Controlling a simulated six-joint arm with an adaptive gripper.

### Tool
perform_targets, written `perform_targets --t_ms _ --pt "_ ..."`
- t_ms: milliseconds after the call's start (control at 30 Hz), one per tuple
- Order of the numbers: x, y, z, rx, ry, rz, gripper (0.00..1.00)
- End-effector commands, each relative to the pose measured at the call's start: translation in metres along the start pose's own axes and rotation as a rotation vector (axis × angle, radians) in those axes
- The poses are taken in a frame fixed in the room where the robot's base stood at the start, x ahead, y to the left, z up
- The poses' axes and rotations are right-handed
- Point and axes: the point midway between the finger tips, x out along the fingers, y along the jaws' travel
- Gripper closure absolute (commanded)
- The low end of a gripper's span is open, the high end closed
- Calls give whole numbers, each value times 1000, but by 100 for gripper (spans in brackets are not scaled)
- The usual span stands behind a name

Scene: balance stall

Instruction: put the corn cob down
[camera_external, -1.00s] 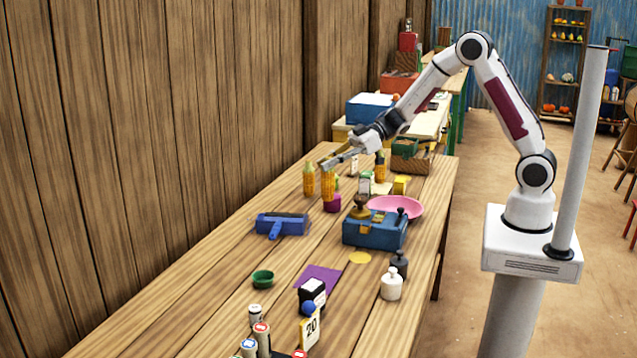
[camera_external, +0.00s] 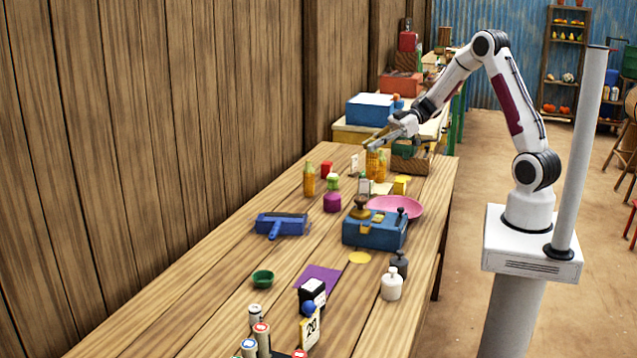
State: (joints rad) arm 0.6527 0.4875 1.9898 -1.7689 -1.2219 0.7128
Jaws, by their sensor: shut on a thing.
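My gripper (camera_external: 380,143) is shut on a corn cob (camera_external: 371,163), which hangs upright below the fingers toward the far end of the table. Another yellow-orange corn cob (camera_external: 382,168) stands close beside it on the right; I cannot tell whether the two touch. A third corn cob (camera_external: 309,181) stands upright by the wooden wall, well to the left. Whether the held cob's lower end meets the table is too small to tell.
A blue scale-like box (camera_external: 374,233) and pink dish (camera_external: 404,207) sit nearer. A purple pot (camera_external: 332,203), small yellow block (camera_external: 401,185) and wooden crate (camera_external: 409,163) surround the cobs. Bare table (camera_external: 215,285) lies at the front left.

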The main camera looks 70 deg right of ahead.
Motion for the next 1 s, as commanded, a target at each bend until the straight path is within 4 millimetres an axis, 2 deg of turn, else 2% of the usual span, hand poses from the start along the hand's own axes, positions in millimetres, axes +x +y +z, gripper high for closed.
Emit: perform_targets --t_ms 100,200,400,500,667,1000 --pt "-23 -13 8 -20 0 -51 100" --pt "-34 -31 12 -46 1 -114 100" --pt "-41 -68 13 -99 1 -242 100" --pt "-44 -79 13 -116 0 -281 100" --pt "-46 -87 10 -127 0 -305 100" --pt "-45 -86 10 -126 1 -304 100"
